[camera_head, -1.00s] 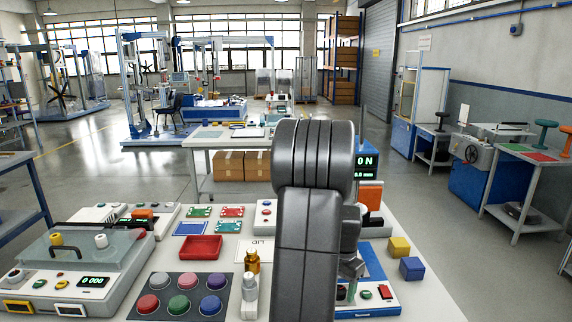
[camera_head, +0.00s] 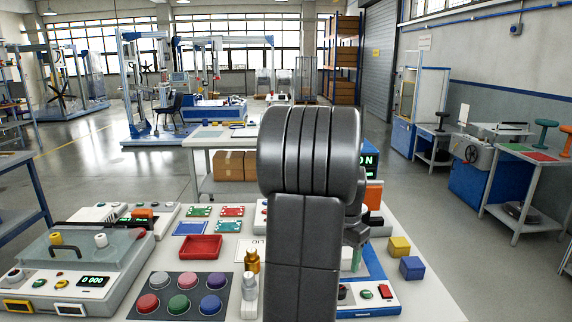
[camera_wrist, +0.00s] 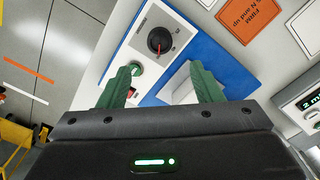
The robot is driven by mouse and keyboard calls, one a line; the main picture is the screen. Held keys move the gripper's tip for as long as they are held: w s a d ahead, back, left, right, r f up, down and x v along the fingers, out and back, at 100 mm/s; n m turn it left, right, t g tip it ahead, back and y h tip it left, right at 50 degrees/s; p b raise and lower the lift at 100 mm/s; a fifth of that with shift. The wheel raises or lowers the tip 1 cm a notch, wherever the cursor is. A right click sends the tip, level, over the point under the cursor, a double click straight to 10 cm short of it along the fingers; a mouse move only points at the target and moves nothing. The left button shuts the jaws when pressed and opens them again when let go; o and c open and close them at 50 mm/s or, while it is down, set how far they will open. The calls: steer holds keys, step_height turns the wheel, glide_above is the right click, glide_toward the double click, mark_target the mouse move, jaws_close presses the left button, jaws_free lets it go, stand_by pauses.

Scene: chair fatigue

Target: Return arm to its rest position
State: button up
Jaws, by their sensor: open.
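My gripper (camera_wrist: 160,90) shows in the wrist view with its two green fingers spread apart and nothing between them. It is over a blue and white device (camera_wrist: 205,45) with a black knob (camera_wrist: 160,40) and a green button (camera_wrist: 135,68).
The white table (camera_head: 430,300) holds a red tray (camera_head: 200,247), a dark tray of coloured round pieces (camera_head: 165,283), a brass bottle (camera_head: 252,260), a yellow cube (camera_head: 399,246) and a blue cube (camera_head: 412,268). A clear-lidded machine (camera_head: 90,262) stands at the left. Open floor lies beyond the table.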

step_height(320, 180, down, 11)
steer(key=shift+s+r, duration=0.1)
steer(key=shift+r, duration=0.1)
steer(key=shift+r+n, duration=0.15)
steer(key=shift+n, duration=0.25)
steer(key=n, duration=0.4)
steer(key=shift+n+p, duration=0.3)
steer(key=n, duration=0.7)
steer(key=shift+p, duration=0.4)
step_height(320, 180, up, 7)
steer(key=shift+r, duration=0.15)
